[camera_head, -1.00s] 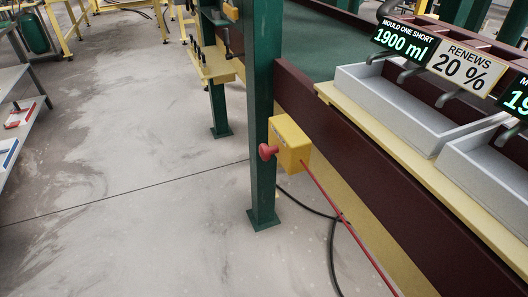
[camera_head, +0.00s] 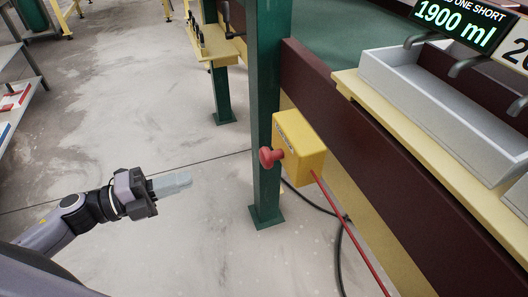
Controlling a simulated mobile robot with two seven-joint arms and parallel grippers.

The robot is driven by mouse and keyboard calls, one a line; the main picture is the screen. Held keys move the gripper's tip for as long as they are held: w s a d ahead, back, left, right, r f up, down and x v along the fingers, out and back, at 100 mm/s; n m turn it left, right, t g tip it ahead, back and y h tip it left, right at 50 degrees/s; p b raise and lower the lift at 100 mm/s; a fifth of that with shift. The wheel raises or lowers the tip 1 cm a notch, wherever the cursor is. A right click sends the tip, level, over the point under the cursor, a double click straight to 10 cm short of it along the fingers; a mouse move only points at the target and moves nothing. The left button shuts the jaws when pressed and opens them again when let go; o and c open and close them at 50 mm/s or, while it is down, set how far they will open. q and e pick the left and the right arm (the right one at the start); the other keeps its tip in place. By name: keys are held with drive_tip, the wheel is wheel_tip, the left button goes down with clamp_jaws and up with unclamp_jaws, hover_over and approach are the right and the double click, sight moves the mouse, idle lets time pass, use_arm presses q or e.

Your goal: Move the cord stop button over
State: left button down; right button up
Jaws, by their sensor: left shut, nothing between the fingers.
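The cord stop is a yellow box (camera_head: 303,146) fixed at the side of a green post (camera_head: 266,190). A red mushroom button (camera_head: 268,157) sticks out of its left face. A red cord (camera_head: 345,231) runs from the box down to the lower right. My left gripper (camera_head: 188,180) comes in from the left, shut and empty, with its fingers pointing right toward the post. It is left of the button and a little lower in the picture, with a clear gap between them. My right gripper is out of view.
A dark red machine beam (camera_head: 400,165) runs to the right of the box, with grey metal trays (camera_head: 432,120) above it. A black cable (camera_head: 339,262) lies on the floor behind the post. A grey shelf (camera_head: 25,90) stands at the far left. Open floor lies between shelf and post.

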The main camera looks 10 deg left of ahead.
use_arm(q)
drive_tip(key=m, duration=0.1)
drive_tip(key=p, duration=0.2)
approach(261, 159)
drive_tip(key=shift+g, duration=0.3)
drive_tip(key=x, duration=0.5)
drive_tip(key=shift+w+d+r, duration=0.1)
drive_tip(key=shift+w, duration=0.15)
drive_tip(key=shift+w+d, duration=0.4)
drive_tip(key=shift+d, duration=0.2)
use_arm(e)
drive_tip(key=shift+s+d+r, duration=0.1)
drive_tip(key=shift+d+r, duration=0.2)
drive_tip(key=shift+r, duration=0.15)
